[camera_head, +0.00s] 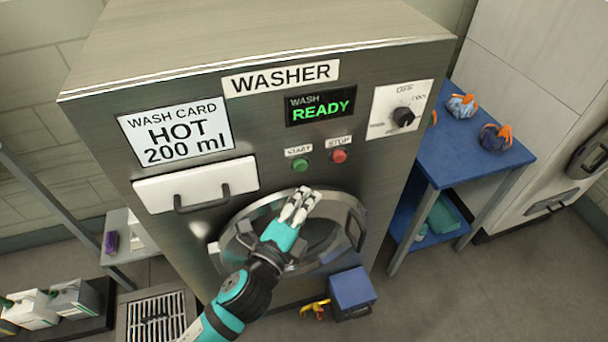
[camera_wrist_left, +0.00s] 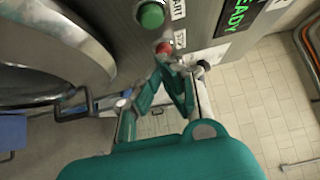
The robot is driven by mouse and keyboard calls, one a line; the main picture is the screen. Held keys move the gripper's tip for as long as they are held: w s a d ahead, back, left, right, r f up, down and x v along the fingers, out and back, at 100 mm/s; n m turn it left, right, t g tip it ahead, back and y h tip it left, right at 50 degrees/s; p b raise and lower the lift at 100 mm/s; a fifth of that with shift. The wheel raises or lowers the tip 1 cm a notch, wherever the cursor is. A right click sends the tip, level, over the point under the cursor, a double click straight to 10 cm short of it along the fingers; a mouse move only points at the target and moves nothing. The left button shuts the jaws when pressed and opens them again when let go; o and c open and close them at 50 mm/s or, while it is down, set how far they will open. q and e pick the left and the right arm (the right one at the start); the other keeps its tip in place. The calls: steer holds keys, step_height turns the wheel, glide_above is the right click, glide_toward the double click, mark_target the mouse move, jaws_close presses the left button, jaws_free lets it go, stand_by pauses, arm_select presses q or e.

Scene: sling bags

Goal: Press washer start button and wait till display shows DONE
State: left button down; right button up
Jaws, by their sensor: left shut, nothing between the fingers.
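The steel washer (camera_head: 260,130) stands in front of me. Its display (camera_head: 320,105) reads WASH READY in green. The green START button (camera_head: 300,165) and red STOP button (camera_head: 339,156) sit below the display. My left gripper (camera_head: 302,195) is shut and empty, just below the START button in the head view, over the top of the round door (camera_head: 345,215). In the left wrist view the green button (camera_wrist_left: 151,15) is above the gripper (camera_wrist_left: 160,62), whose fingertips lie close to the red button (camera_wrist_left: 164,47). I cannot tell whether they touch the panel. My right gripper is not in view.
A drawer (camera_head: 195,186) with a handle is left of the door, under a card reading HOT 200 ml (camera_head: 177,134). A dial (camera_head: 402,117) is at right. A blue table (camera_head: 455,150) holds bundles. A blue box (camera_head: 352,290) stands on the floor.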

mark_target(305, 168)
arm_select(q)
steer(key=shift+w+a+p, duration=0.15)
steer(key=shift+w+p, duration=0.25)
steer(key=shift+w, duration=0.85)
steer(key=shift+w+a+p, duration=0.15)
steer(key=shift+w+p, duration=0.25)
steer(key=shift+w, duration=0.85)
steer(key=shift+w+a+r, duration=0.1)
steer(key=shift+w+a, duration=0.25)
steer(key=shift+w, duration=0.5)
steer(key=shift+s, duration=0.1)
